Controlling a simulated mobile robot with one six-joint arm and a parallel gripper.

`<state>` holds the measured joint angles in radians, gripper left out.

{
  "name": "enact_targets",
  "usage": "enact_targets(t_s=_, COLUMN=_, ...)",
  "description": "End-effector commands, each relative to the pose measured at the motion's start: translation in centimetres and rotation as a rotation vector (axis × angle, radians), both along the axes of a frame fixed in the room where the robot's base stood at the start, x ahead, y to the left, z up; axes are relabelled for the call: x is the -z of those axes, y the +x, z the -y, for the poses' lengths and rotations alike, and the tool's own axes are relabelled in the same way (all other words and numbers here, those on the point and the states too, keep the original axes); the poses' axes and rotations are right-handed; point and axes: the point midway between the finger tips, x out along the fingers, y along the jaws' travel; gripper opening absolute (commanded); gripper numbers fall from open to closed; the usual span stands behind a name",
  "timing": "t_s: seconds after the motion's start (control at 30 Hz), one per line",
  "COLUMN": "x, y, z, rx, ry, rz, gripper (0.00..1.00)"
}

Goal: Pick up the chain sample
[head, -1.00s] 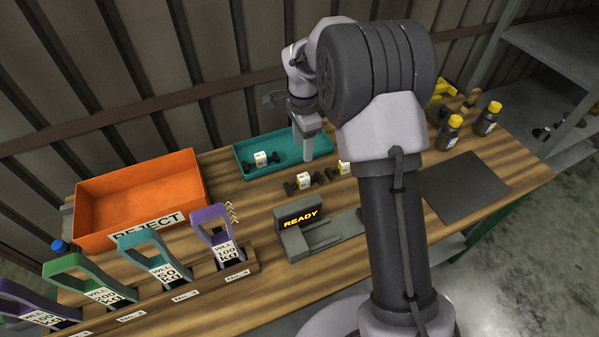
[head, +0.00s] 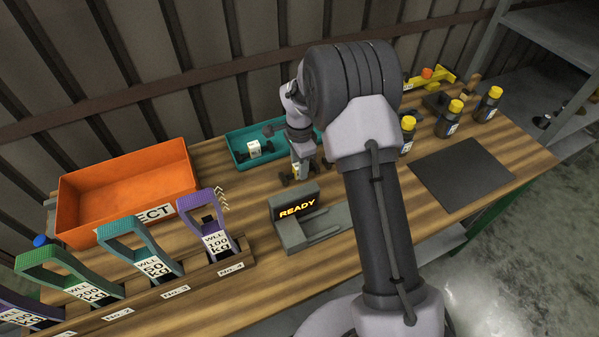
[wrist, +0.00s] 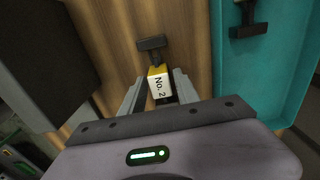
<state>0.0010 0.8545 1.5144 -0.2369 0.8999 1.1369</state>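The chain sample (wrist: 160,84) lies on the wooden bench. It is a dark bar with wide ends and a white and yellow block labelled "No. 2" around its middle. My gripper (wrist: 159,88) points down over it, with one finger on each side of the block in the wrist view. The fingers look open, with a narrow gap at the left. In the head view my gripper (head: 301,168) partly hides the sample. Another similar sample (head: 254,149) lies in the teal tray (head: 238,160); part of it also shows in the wrist view (wrist: 248,22).
The "READY" display unit (head: 296,209) stands in front of my gripper. An orange reject bin (head: 125,190) and a rack of labelled shackles (head: 212,230) are at the left. Bottles (head: 450,120) and a dark mat (head: 462,175) are at the right.

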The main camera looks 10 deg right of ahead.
Motion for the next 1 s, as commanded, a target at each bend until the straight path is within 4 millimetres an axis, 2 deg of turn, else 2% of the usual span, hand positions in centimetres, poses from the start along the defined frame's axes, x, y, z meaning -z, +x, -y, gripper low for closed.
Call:
enact_targets(t_s=0.03, x=0.0, y=0.0, z=0.0, rx=0.000, ry=0.000, rz=0.000, gripper=0.25)
enact_targets(t_s=0.17, x=0.0, y=0.0, z=0.0, rx=0.000, ry=0.000, rz=0.000, gripper=0.00)
enact_targets(t_s=0.5, x=-0.1, y=0.0, z=0.0, rx=-0.001, ry=0.000, rz=0.000, gripper=0.00)
enact_targets(t_s=0.57, x=-0.6, y=0.0, z=0.0, rx=-0.001, ry=0.000, rz=0.001, gripper=0.00)
enact_targets(t_s=0.8, x=-6.9, y=0.1, z=0.0, rx=0.000, ry=0.000, rz=0.003, gripper=0.00)
enact_targets(t_s=1.0, x=-10.9, y=0.0, z=0.0, rx=-0.005, ry=-0.001, rz=0.002, gripper=0.00)
